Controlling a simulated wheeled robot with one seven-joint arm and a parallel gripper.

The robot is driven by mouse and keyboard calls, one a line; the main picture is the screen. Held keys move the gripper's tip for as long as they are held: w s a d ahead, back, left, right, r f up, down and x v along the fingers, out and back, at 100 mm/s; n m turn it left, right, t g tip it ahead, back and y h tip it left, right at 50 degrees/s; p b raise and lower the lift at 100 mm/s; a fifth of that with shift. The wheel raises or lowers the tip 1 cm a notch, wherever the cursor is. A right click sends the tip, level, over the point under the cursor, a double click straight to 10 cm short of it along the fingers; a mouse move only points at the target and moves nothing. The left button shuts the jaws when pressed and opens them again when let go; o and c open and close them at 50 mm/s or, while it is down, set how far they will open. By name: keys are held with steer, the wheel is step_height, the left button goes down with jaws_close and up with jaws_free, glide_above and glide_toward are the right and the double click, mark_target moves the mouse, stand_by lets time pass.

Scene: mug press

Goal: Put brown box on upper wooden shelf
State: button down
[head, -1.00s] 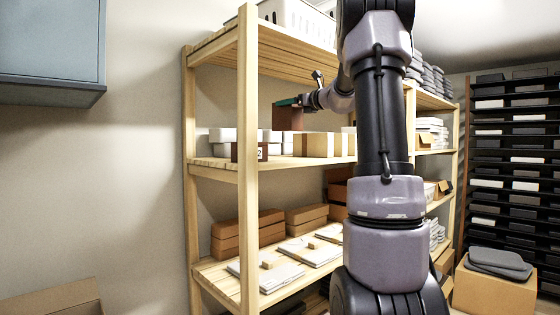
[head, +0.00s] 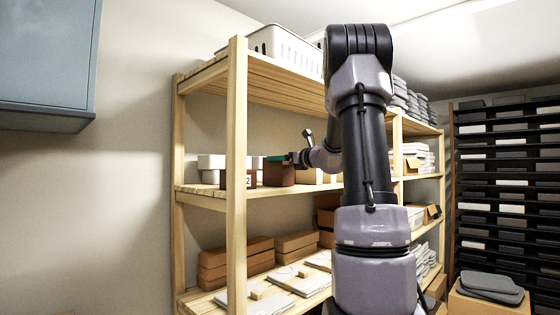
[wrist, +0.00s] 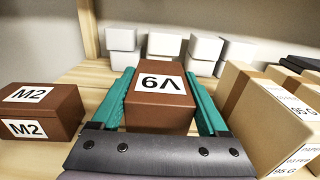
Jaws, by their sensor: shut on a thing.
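The brown box (head: 278,173) is at the middle board of the wooden shelf unit (head: 205,195), between a smaller brown box and tan cartons. In the wrist view, the brown box (wrist: 160,98) has a white label that looks like "6V". My gripper (wrist: 164,100) has its teal fingers shut on its two sides. The gripper (head: 277,158) reaches in from the right in the head view. The box is upright and very low over the board; I cannot tell whether its underside touches. The upper board (head: 275,88) is above it.
A brown M2 box (wrist: 38,110) stands left of the held box. Tan cartons (wrist: 262,112) stand close on the right. Several white boxes (wrist: 165,45) stand behind. A white basket (head: 285,47) is on the top board. A wooden post (head: 236,170) stands in front.

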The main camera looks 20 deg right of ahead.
steer(key=shift+f, duration=0.1)
jaws_free()
